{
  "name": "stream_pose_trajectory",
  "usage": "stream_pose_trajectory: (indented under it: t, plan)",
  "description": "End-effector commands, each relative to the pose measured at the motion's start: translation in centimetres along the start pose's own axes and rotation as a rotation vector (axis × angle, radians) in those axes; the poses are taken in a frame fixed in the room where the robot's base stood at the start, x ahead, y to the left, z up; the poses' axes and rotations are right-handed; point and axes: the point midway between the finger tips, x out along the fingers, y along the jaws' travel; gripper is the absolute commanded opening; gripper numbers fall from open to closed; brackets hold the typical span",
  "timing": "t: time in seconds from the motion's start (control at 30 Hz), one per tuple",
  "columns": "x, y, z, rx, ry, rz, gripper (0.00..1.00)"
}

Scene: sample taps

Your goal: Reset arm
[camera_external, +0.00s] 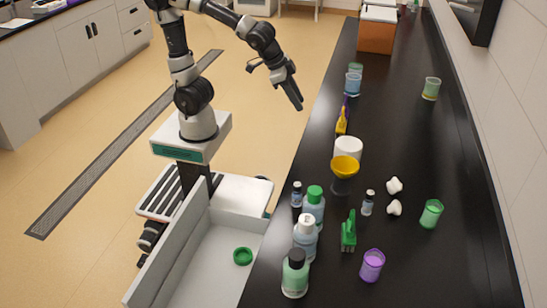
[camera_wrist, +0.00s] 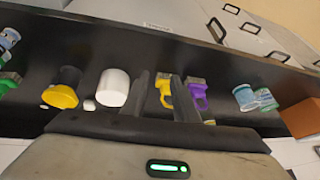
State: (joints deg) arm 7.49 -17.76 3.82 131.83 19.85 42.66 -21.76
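My gripper (camera_external: 297,104) hangs in the air at the left of the black bench (camera_external: 415,160), over its edge or just off it, fingers pointing down. In the wrist view my gripper (camera_wrist: 161,78) shows two dark fingers with a gap between them and nothing held. A yellow-handled item (camera_wrist: 165,98) and a purple-handled item (camera_wrist: 197,92) appear beyond the fingers, apart from them. My arm is bent above its white base.
The bench holds a white cylinder (camera_external: 348,149), a yellow funnel (camera_external: 346,167), several bottles (camera_external: 295,274), a green-handled item (camera_external: 349,232), a purple cup (camera_external: 372,266) and an orange box (camera_external: 376,35). A grey tray (camera_external: 215,262) with a green ring is at lower left. Open floor lies behind my arm.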

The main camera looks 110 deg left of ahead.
Motion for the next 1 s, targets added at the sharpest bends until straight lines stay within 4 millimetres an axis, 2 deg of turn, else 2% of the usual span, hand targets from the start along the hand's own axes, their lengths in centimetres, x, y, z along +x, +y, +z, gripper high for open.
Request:
stream_pose_trajectory:
  t: [0.1,0.53,0.6,0.83,1.0]
  plan:
    - [-1.0,0.1,3.0,0.002,0.007,0.042,0.27]
    - [-3.4,2.1,11.9,0.061,0.047,0.190,0.27]
    - [-6.1,1.7,10.3,0.064,0.040,0.189,0.27]
    - [-10.6,0.9,8.0,0.063,0.039,0.188,0.27]
    - [-15.5,0.2,5.5,0.063,0.039,0.187,0.27]
